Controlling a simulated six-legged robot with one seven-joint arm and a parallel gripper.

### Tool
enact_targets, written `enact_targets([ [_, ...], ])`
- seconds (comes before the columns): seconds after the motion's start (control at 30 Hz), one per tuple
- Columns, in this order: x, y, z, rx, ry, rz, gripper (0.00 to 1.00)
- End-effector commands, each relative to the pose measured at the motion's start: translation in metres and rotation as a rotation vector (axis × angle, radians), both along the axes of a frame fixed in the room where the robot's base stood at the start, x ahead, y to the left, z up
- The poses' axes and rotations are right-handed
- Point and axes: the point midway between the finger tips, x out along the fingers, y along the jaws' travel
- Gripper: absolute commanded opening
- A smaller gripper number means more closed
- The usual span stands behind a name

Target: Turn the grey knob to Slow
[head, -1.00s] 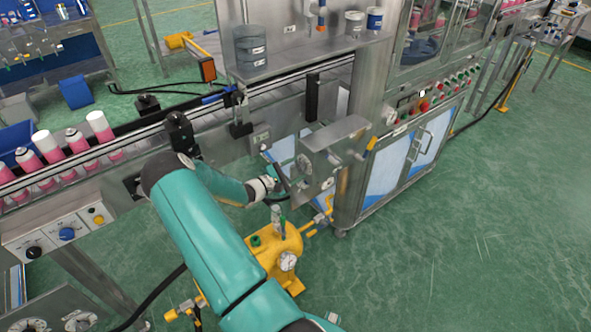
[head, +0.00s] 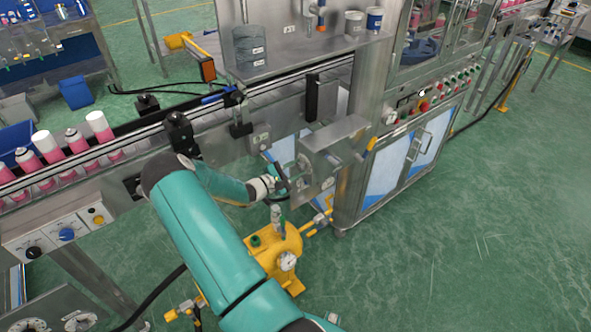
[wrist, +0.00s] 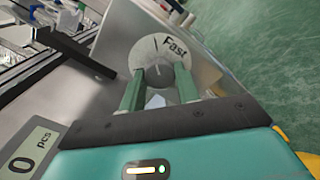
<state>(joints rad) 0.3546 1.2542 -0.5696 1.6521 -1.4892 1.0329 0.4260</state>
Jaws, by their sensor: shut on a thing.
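The grey knob (wrist: 159,74) sits at the middle of a round pale dial (wrist: 150,50) in the wrist view. The word "Fast" reads on the dial's upper right side; I cannot read "Slow" there. A light mark shows on the knob's face, pointing roughly up in that view. My gripper (wrist: 159,80) has its two green fingers on either side of the knob, shut on it. In the head view my gripper (head: 281,185) is at the front face of a steel box (head: 335,148); the knob is too small and covered to make out there.
A counter display (wrist: 32,152) reading "0 pcs" is at the wrist view's lower left. The conveyor (head: 150,135) with pink cans runs behind my arm. A yellow pump unit (head: 277,250) with a gauge stands below my gripper. Open green floor lies to the right.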

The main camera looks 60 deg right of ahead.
Motion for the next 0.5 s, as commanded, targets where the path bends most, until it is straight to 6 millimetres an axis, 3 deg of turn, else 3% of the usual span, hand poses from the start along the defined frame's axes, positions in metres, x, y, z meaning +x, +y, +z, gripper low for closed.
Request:
enact_targets([
  [0.5, 0.0006, 0.001, -0.0007, 0.186, 0.366, 0.002, 0.09],
])
